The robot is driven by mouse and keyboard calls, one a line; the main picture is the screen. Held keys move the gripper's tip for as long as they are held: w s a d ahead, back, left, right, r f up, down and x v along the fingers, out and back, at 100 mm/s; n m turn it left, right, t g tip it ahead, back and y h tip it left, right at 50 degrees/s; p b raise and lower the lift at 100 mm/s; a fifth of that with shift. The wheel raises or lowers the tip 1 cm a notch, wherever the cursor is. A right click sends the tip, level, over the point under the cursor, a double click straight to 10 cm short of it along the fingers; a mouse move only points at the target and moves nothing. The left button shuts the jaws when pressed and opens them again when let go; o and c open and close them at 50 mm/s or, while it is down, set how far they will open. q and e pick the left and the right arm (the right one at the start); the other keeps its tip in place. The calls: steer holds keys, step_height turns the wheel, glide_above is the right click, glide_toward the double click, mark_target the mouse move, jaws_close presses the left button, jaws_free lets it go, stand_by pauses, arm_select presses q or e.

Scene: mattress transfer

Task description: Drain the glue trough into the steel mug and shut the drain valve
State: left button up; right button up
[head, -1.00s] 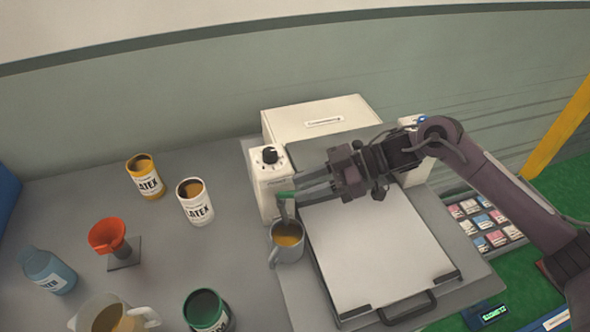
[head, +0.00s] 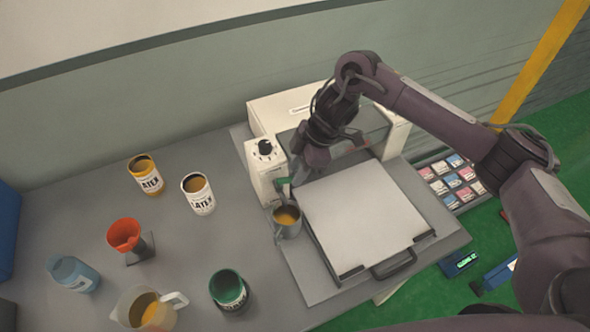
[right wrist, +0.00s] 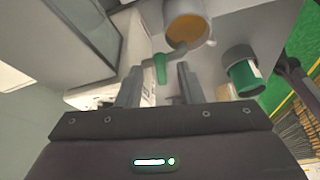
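The steel mug (head: 287,229) stands upright below the spout at the front left of the white machine (head: 262,190). It holds orange-brown glue, which also shows in the right wrist view (right wrist: 187,27). The green drain valve handle (right wrist: 160,69) lies between the fingers of my right gripper (right wrist: 157,84), with gaps on both sides. That gripper is open and, in the head view, points down just behind the mug (head: 297,178). I cannot make out the glue level in the trough or any stream at the spout. My left gripper is out of view.
The pale platen (head: 365,215) lies right of the mug.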

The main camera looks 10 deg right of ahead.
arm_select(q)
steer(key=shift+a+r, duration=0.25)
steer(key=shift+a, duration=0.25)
arm_select(e)
steer(key=shift+a+f, duration=0.3)
steer(key=shift+f, duration=0.3)
jaws_close()
steer(key=shift+w+f+n+b, duration=0.1)
steer(key=shift+w+n+b, duration=0.25)
steer(key=shift+n, duration=0.25)
arm_select(q)
steer(key=shift+p, duration=0.45)
arm_select(e)
steer(key=shift+w+n+g, duration=0.25)
steer(key=shift+n+g, duration=0.45)
steer(key=shift+n, duration=0.3)
jaws_free()
